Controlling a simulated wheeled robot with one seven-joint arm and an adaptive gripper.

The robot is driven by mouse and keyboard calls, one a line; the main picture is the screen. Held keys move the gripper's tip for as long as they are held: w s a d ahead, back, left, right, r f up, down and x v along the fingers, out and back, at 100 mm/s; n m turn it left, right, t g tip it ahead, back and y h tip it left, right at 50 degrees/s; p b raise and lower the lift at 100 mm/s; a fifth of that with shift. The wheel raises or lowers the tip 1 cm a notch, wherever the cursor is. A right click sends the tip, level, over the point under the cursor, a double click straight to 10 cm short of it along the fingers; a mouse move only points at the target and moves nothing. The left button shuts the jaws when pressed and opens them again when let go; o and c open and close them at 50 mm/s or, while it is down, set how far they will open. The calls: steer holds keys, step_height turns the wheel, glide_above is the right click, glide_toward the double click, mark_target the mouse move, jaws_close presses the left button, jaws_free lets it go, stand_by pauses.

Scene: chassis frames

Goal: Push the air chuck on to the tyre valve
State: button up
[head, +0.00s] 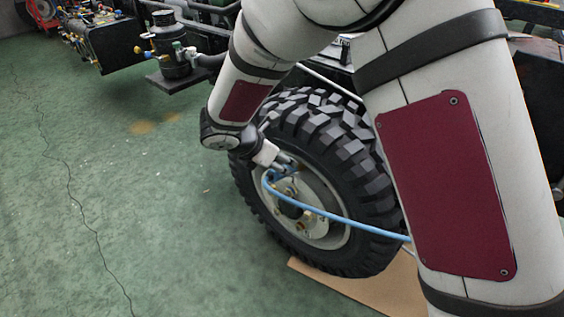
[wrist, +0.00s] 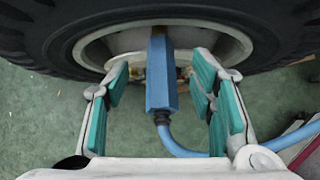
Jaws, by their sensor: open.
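The tyre (head: 300,115) stands upright with a pale rim (head: 326,235), under my arm in the head view. The tyre (wrist: 60,45) and rim also show at the top of the wrist view. The blue air chuck (wrist: 161,85) points at the rim, its hose (wrist: 190,150) curving off to the right. My gripper (wrist: 161,72) is open, its teal-padded fingers on both sides of the chuck with a gap at each side. The tyre valve is hidden behind the chuck's front end, so I cannot tell how far the chuck is on it.
The blue hose (head: 335,216) runs across the wheel face and passes behind my arm. A brown board (head: 375,288) lies on the floor by the tyre. A dark canister (head: 172,58) stands at the back. The green floor (head: 150,210) at left is clear.

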steer(key=v, duration=0.8)
steer(key=shift+s+a+r, duration=0.15)
steer(key=shift+s+r, duration=0.05)
steer(key=shift+r, duration=0.05)
